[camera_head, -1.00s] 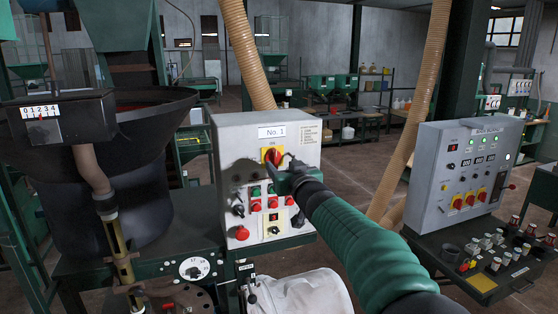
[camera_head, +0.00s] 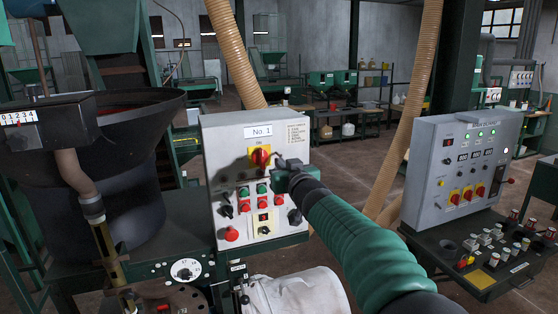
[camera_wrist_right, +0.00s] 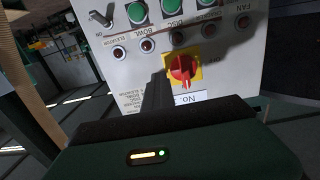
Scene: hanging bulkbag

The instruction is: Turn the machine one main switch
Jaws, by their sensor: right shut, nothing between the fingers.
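The machine one panel (camera_head: 222,150) is a light grey box with a "No. 1" label (camera_head: 262,131). Its main switch (camera_head: 260,157) is a red knob on a yellow plate, under that label. My right gripper (camera_head: 280,163) is shut and empty, just right of the switch, its tips near the plate's right edge. In the right wrist view the panel is upside down, and the switch (camera_wrist_right: 182,70) shows with its knob roughly upright. There the dark fingers (camera_wrist_right: 158,92) lie just left of the yellow plate; contact cannot be told. My left gripper is not in view.
Green, red and black controls (camera_head: 248,205) sit below the switch. A second grey panel (camera_head: 430,165) stands at the right above a dark button console (camera_head: 480,262). A black hopper (camera_head: 125,130) is at the left, a white bag (camera_head: 295,295) below. A tan hose (camera_head: 232,50) hangs behind.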

